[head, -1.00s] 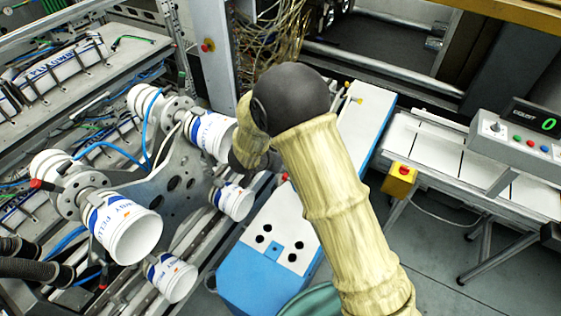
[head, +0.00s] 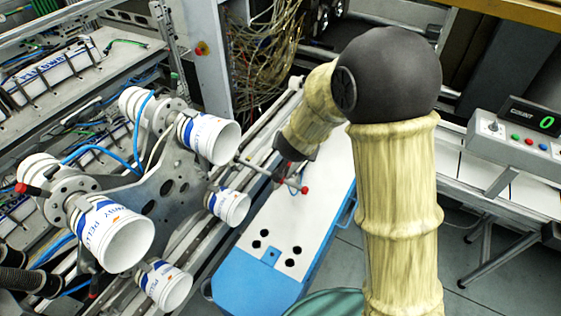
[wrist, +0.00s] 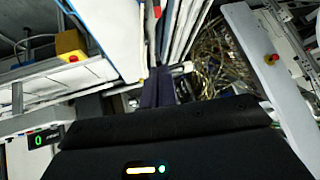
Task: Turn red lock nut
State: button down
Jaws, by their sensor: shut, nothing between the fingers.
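Small red knobs sit on a thin metal rod, with one red end (head: 304,190) over the white top of the blue table. Another red-ended handle (head: 22,188) is at the far left, beside a white cup holder. I cannot tell which red part is the lock nut. My gripper is small and dark at the end of my forearm in the head view, close to the rod; whether it touches the rod is unclear. In the wrist view the dark fingers of my gripper (wrist: 158,88) are together, with nothing between them. No lock nut is clear there.
White cups (head: 117,238) on a metal bracket (head: 172,190) fill the left. The blue table (head: 243,281) stands in the middle. A control box with a green 0 (head: 528,138) is at the right. Loose wires (head: 262,60) hang behind. My arm covers part of the scene.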

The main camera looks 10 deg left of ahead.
jog(key=s+d+f+n+g+b, duration=0.1)
jog(key=s+d+g, duration=0.4)
jog(key=s+d, duration=1.3)
jog(key=s+n+b, duration=0.1)
jog(key=s+b, duration=0.1)
jog(key=shift+s+d+g+b, duration=0.15)
jog(key=shift+d+g+b, duration=0.15)
jog(key=shift+d+g, duration=0.1)
jog(key=shift+f, duration=0.1)
